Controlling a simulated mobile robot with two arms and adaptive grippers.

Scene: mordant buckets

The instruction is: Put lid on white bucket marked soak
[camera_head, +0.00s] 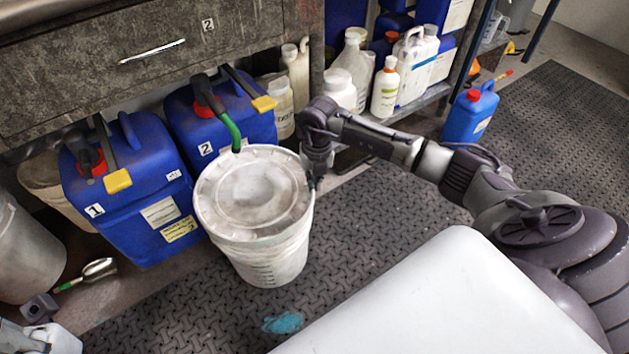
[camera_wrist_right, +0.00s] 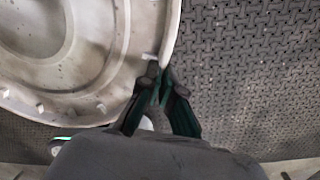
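The white bucket (camera_head: 266,262) stands upright on the dark mat, with printed marks on its side too small to read. The round white lid (camera_head: 252,190) lies over its top; I cannot tell whether it is pressed down all round. My right gripper (camera_head: 315,182) is at the right edge of the lid. In the right wrist view the lid (camera_wrist_right: 75,60) fills the upper left, and the fingertips of my right gripper (camera_wrist_right: 160,80) come together on its rim.
Blue canisters marked 1 (camera_head: 130,195) and 2 (camera_head: 222,120) stand close behind the bucket, under the drawer bench (camera_head: 150,60). Bottles stand on a low shelf at the back. A blue jug (camera_head: 470,112) stands right of it. The patterned mat (camera_head: 390,205) is clear to the right.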

